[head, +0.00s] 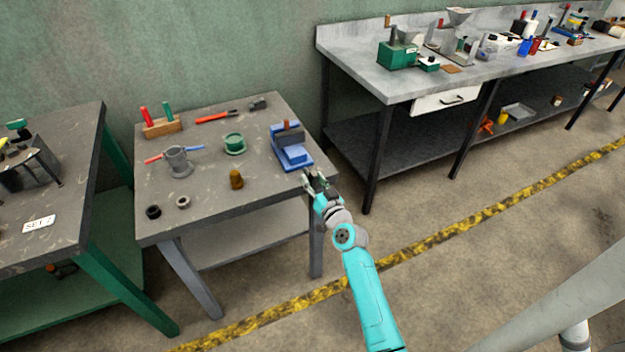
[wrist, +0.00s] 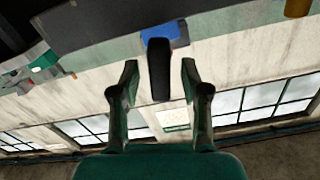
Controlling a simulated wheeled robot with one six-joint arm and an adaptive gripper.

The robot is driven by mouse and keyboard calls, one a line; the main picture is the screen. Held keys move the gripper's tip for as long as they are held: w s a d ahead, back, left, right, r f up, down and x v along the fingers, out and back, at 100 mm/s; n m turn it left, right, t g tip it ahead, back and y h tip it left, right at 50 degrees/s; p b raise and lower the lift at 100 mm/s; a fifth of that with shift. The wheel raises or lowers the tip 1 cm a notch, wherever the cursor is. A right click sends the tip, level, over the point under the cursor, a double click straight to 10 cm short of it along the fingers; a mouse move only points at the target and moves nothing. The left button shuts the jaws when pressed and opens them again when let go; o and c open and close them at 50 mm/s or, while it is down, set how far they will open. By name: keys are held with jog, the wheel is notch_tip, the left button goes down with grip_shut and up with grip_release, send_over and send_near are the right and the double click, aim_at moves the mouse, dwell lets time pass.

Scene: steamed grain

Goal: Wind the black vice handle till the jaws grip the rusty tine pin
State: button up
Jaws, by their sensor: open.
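The blue vice (head: 293,158) stands at the right side of the grey workbench, near its front right corner. A small rusty brown piece (head: 287,125), likely the tine pin, stands up at its jaws; I cannot tell whether the jaws touch it. My gripper (head: 314,177) is at the bench's right edge, just in front of the vice. In the wrist view the black handle (wrist: 159,68) lies between the two spread fingers of my gripper (wrist: 159,84), with a gap on each side. A blue part of the vice (wrist: 158,32) shows behind it. The handle is not clear in the head view.
On the workbench (head: 215,190) are a green spool (head: 234,143), a brown piece (head: 236,179), a grey cylinder (head: 178,162), two rings, a hammer (head: 231,115) and a wooden block with handles (head: 162,127). A cluttered bench (head: 360,70) stands at right. The floor in front is clear.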

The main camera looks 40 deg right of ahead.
jog(key=shift+w+d, duration=0.1)
jog(key=shift+w, duration=0.3)
grip_shut()
jog(key=shift+m, duration=0.3)
grip_release()
jog(key=shift+s, duration=0.1)
jog(key=v, duration=1.2)
